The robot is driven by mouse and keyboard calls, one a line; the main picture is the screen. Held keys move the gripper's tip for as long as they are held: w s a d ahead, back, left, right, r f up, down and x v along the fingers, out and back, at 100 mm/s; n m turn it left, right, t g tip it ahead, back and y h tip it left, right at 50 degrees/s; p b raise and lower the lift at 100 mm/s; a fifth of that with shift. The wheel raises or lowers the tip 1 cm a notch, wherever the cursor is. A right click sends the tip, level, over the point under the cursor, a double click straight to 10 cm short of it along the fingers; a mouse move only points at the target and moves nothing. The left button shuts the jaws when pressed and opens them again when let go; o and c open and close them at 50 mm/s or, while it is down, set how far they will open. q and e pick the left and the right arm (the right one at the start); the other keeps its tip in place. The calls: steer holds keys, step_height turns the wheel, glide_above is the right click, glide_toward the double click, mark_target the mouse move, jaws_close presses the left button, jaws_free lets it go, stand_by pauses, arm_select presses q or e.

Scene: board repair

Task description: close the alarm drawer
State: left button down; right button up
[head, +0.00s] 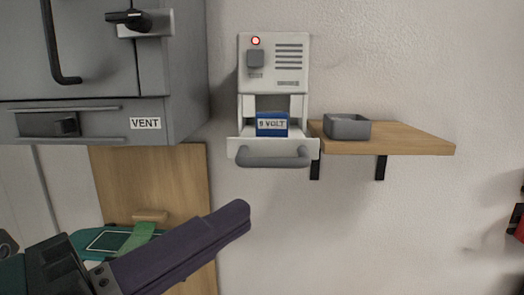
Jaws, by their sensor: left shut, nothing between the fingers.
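The alarm (275,68) is a pale box on the wall with a lit red light, a grey button and a slotted grille. Its drawer (240,148) is pulled open at the bottom, with a grey bar handle (272,158) across the front. A blue 9 volt battery (271,124) sits upright in the drawer. My left gripper (240,215) is in the lower left with its dark fingers together and empty. Its tips are below the drawer handle and apart from it. My right gripper is not in view.
A wooden shelf (415,141) with a small grey tray (347,127) stands just right of the drawer. A grey cabinet (185,70) labelled VENT is at the left. A green board (105,240) lies partly behind my left arm. The wall below the shelf is clear.

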arm_select(q)
steer(key=w+p, duration=0.1)
steer(key=w, duration=0.1)
steer(key=w+d, duration=0.1)
steer(key=w, duration=0.1)
steer(key=w+d+r+p, duration=0.1)
steer(key=w, duration=0.1)
steer(key=shift+w+d+r+p, duration=0.1)
steer(key=shift+w+d+p, duration=0.1)
steer(key=shift+p, duration=0.15)
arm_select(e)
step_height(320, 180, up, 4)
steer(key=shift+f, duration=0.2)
